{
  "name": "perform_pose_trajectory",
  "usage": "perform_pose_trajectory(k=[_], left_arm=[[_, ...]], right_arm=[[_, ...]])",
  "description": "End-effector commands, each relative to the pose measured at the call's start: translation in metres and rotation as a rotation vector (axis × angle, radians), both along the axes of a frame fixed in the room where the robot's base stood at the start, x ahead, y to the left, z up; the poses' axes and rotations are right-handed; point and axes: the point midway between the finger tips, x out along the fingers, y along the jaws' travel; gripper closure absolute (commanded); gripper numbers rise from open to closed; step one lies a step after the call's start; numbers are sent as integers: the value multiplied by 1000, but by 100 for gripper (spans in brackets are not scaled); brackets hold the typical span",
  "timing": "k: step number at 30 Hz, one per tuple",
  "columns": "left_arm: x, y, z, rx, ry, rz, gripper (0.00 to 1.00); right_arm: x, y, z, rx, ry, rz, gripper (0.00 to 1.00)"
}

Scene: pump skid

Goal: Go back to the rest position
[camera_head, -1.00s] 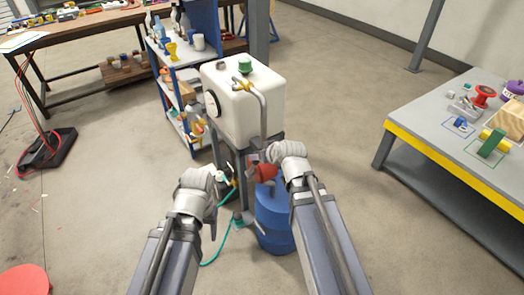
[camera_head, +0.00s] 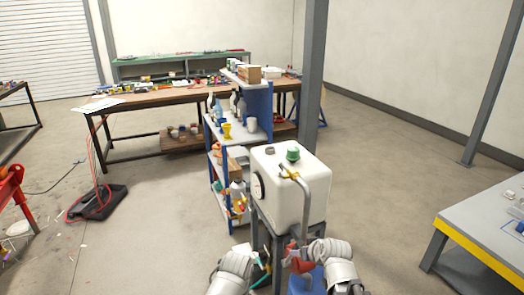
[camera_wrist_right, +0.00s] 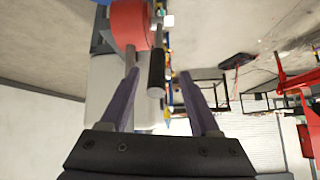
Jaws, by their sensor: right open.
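The pump skid has a white tank (camera_head: 292,190) with a green cap (camera_head: 293,154) and a bent grey pipe (camera_head: 304,207) on a grey stand. A red pump part (camera_head: 300,262) sits below the tank, partly hidden by my right arm. In the right wrist view, my right gripper (camera_wrist_right: 160,76) is open, its two fingers apart. A black cylindrical grip (camera_wrist_right: 156,74) shows between the fingers in the picture; whether it touches them I cannot tell. A red round body (camera_wrist_right: 130,24) is beyond. My left wrist (camera_head: 233,270) is at the bottom of the head view; its jaws are not clear.
A blue-sided shelf (camera_head: 258,112) with bottles stands behind the tank. A grey table with a yellow edge (camera_head: 468,238) is at the right. A grey post (camera_head: 313,75) rises behind the tank. Open floor (camera_head: 380,180) lies between tank and table.

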Motion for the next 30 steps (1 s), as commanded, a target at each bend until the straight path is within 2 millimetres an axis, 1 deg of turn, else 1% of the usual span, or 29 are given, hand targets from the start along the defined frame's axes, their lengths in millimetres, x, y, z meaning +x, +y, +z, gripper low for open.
perform_pose_trajectory(k=[2, 5, 6, 9, 12, 13, 15, 21, 25, 27, 30], left_arm=[[0, 0, 0, 0, 0, 0, 37], [0, 0, 0, 0, 0, 0, 37], [0, 0, 0, 0, 0, 0, 37], [0, 0, 0, 0, 0, 0, 37], [0, 0, 0, 0, 0, 0, 37], [0, 0, 6, 0, 0, 0, 37], [0, 0, 16, 0, 0, 0, 37], [0, 0, 34, 0, 0, 0, 37], [0, 0, 42, 0, 0, 0, 37], [0, 0, 44, 0, 0, 0, 37], [0, 0, 45, 0, 0, 0, 37]], right_arm=[[-15, 3, -14, -11, 101, 3, 37], [-44, 3, -35, -38, 275, -12, 37], [-57, 2, -42, -53, 348, -25, 37], [-89, -3, -53, -93, 514, -70, 37], [-119, -11, -59, -141, 666, -127, 37], [-126, -5, -54, -157, 686, -119, 37], [-133, 18, -43, -192, 691, -61, 37], [-158, 65, -25, -288, 722, 62, 37], [-172, 86, -16, -337, 735, 121, 37], [-177, 93, -14, -355, 737, 140, 37], [-180, 97, -13, -368, 741, 154, 37]])
